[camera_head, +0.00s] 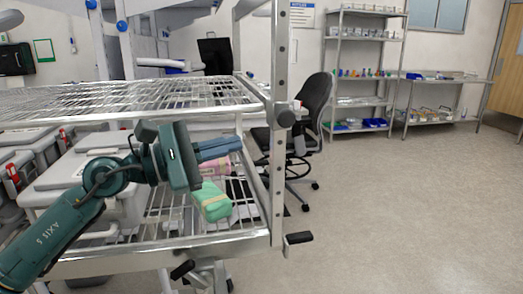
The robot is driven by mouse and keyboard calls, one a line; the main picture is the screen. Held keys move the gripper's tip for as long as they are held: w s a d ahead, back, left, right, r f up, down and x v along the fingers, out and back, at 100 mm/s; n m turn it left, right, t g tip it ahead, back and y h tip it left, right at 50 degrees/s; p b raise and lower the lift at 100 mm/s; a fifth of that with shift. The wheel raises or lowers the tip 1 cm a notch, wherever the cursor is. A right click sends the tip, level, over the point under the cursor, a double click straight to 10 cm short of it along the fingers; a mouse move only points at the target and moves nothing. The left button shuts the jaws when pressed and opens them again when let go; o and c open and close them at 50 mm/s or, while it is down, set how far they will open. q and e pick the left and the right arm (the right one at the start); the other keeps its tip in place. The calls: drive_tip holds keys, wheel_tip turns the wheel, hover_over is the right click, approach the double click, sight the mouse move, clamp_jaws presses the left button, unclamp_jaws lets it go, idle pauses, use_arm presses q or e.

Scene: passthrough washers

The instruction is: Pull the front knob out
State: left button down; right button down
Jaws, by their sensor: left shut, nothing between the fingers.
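A dark round knob (286,118) sits on the upright metal post (278,170) at the front corner of the wire rack. It appears to stick out from the post at the height of the upper shelf's edge. My left gripper (238,146) comes in from the left, between the upper and lower shelves. Its blue-grey fingers are shut with nothing between them, and point right toward the post. The fingertips are apart from the knob, to its left and a little lower in the picture. My right gripper is not in view.
The upper wire shelf (120,97) lies above my left arm. An office chair (314,100) stands behind. The floor at right is clear.

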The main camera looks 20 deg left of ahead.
sight(272, 111)
use_arm(q)
drive_tip(key=a+r+m+t+y+b, duration=0.1)
drive_tip(key=a+r+m+y, duration=0.3)
drive_tip(key=m, duration=0.3)
drive_tip(key=shift+s+a+r+t+y+b, duration=0.3)
drive_tip(key=shift+s+a+r+t, duration=0.1)
drive_tip(key=shift+a+r, duration=0.1)
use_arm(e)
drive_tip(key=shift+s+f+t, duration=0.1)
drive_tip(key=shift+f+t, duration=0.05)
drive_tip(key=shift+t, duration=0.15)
use_arm(q)
drive_tip(key=shift+w, duration=0.1)
drive_tip(key=p+x, duration=0.4)
drive_tip(key=x, duration=0.5)
drive_tip(key=shift+w+d+r, duration=0.1)
drive_tip(key=shift+w+d, duration=0.15)
drive_tip(key=d, duration=0.2)
drive_tip(key=d+p, duration=0.1)
drive_tip(key=shift+s+d+f, duration=0.1)
drive_tip(key=shift+s+f, duration=0.2)
drive_tip(key=shift+s+d+f, duration=0.15)
drive_tip(key=shift+d, duration=0.2)
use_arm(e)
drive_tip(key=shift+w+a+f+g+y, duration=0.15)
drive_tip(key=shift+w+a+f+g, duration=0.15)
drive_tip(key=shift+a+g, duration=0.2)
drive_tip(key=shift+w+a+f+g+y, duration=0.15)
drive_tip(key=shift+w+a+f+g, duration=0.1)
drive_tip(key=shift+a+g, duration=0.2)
